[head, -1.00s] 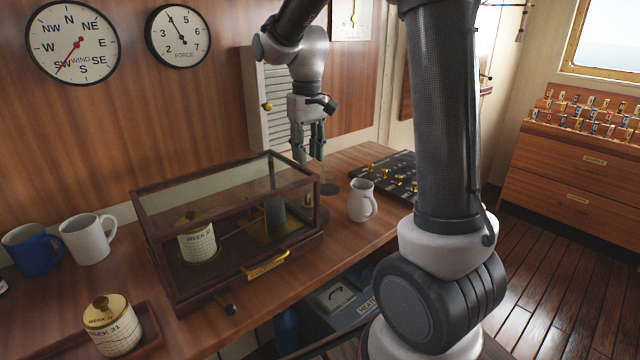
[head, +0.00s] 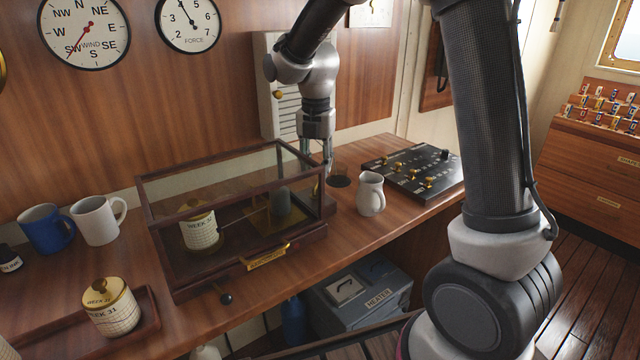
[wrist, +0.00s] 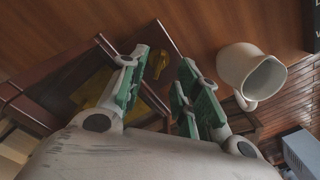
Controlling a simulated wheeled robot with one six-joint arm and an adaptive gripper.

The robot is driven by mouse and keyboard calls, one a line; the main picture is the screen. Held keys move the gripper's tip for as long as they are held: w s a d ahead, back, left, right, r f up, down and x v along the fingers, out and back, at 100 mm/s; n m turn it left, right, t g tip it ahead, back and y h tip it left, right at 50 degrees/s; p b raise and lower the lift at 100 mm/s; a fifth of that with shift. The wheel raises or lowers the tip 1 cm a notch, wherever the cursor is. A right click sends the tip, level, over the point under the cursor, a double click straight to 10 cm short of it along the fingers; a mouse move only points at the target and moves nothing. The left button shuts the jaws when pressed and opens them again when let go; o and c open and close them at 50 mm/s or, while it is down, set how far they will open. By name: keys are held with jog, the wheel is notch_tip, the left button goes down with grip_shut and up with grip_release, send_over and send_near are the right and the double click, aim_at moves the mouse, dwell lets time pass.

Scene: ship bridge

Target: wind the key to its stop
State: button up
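A glass case (head: 190,285) with a dark wood frame stands on the counter, holding a drum labelled with a week (head: 200,230) and a dark cylinder on a brass plate. In the wrist view, a small brass piece (wrist: 155,63) that looks like the key shows by the dark wood of the case, beyond the gap between my fingertips. I cannot tell its turned position. My gripper (head: 325,168) hangs at the right end of the case, partly behind it. In the wrist view my gripper (wrist: 160,84) has its green-padded fingers apart, with nothing between them.
A white jug (head: 371,193) stands just right of the case, close to my gripper. A black switch panel (head: 440,172) lies farther right. Blue (head: 45,230) and white (head: 95,220) mugs and a second drum (head: 110,312) in a tray are at the left.

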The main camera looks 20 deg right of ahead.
notch_tip(320, 180, down, 6)
jog(key=shift+r, duration=0.25)
grip_shut()
